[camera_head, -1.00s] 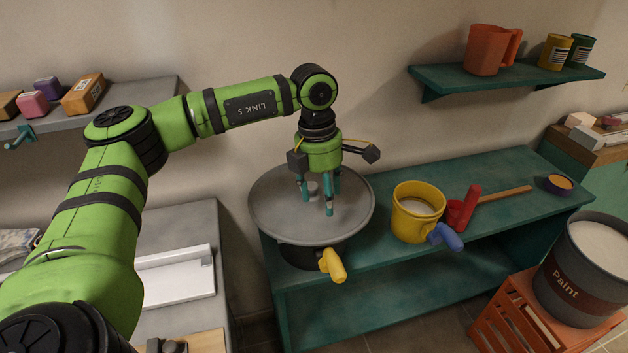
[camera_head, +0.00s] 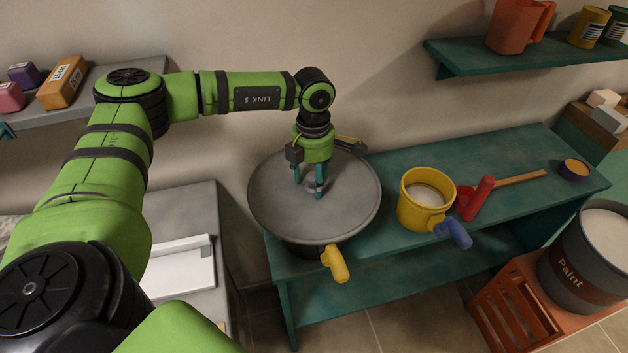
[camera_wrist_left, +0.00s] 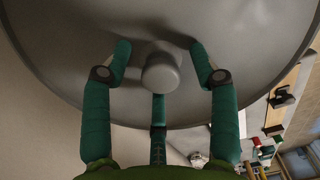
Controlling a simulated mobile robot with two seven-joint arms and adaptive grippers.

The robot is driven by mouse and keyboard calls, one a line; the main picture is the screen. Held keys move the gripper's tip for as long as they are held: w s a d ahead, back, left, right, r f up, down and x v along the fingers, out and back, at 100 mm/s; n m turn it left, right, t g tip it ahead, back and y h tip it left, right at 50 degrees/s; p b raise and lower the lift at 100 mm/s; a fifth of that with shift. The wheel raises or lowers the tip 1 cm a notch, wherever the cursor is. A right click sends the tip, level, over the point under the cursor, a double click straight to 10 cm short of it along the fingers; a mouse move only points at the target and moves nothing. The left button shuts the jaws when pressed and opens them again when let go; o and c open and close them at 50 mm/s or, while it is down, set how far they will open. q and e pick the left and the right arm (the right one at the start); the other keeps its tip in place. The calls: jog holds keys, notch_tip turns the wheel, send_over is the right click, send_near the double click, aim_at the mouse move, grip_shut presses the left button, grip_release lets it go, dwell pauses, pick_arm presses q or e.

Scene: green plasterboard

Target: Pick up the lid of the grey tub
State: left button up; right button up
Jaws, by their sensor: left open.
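The lid (camera_head: 340,205) is a wide round grey disc on top of the dark tub (camera_head: 300,246), which stands at the left end of the teal bench. A yellow handle (camera_head: 335,263) sticks out at the tub's front. My left gripper (camera_head: 310,190) points down over the middle of the lid, its teal fingers open. In the left wrist view the lid's round grey knob (camera_wrist_left: 161,72) sits between the spread fingers (camera_wrist_left: 160,85), with visible gaps at the side fingers. In the head view the knob is hidden behind the fingers. My right gripper is not in view.
A paint bucket (camera_head: 575,255) sits on an orange crate. A teal shelf (camera_head: 500,60) hangs above.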

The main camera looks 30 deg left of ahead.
pick_arm(q)
jog(key=c, duration=0.7)
grip_shut()
jog(key=shift+r, duration=0.1)
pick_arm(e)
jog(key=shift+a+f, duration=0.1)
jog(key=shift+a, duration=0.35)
